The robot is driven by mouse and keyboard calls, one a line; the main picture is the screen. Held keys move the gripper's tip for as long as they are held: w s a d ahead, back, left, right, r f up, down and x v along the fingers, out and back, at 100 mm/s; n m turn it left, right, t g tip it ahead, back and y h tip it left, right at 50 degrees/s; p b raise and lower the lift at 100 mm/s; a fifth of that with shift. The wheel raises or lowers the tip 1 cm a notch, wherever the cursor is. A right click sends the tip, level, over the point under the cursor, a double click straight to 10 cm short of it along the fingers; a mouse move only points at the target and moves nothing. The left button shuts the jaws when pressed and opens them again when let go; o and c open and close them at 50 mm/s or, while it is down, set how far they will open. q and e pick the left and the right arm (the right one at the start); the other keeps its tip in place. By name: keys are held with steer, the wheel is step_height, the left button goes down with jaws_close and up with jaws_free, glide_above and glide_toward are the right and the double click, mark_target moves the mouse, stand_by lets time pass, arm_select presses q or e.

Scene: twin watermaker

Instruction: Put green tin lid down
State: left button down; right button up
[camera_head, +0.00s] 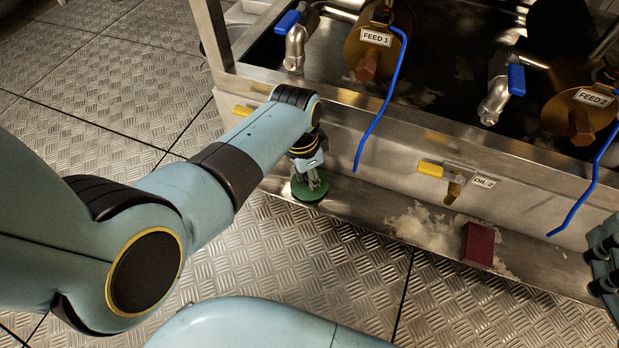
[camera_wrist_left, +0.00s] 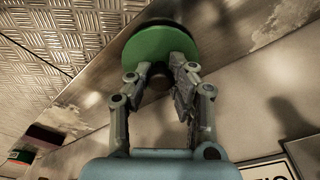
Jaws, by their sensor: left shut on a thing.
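The green tin lid (camera_head: 300,195) is a round disc near the left part of the low metal ledge (camera_head: 350,205) in the head view. It also shows in the left wrist view (camera_wrist_left: 150,47), with a dark knob at its middle. My left gripper (camera_head: 313,183) points down from above and is shut on the lid's knob; its fingers (camera_wrist_left: 165,80) flank the knob in the wrist view. The lid appears level, at or just above the ledge; I cannot tell whether it touches. My right gripper is not in view.
A dark red block (camera_head: 478,244) sits farther right on the ledge by a pale stain. A teal object (camera_head: 603,262) stands at the right edge.

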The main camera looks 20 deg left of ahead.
arm_select(q)
steer(key=shift+f, duration=0.2)
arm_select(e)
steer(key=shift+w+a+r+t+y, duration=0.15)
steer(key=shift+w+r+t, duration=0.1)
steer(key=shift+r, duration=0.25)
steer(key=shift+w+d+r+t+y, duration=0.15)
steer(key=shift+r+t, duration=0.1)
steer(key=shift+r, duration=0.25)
arm_select(q)
steer(key=shift+f, duration=0.1)
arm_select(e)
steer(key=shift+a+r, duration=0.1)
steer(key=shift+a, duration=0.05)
arm_select(q)
steer(key=c, duration=1.2)
jaws_free()
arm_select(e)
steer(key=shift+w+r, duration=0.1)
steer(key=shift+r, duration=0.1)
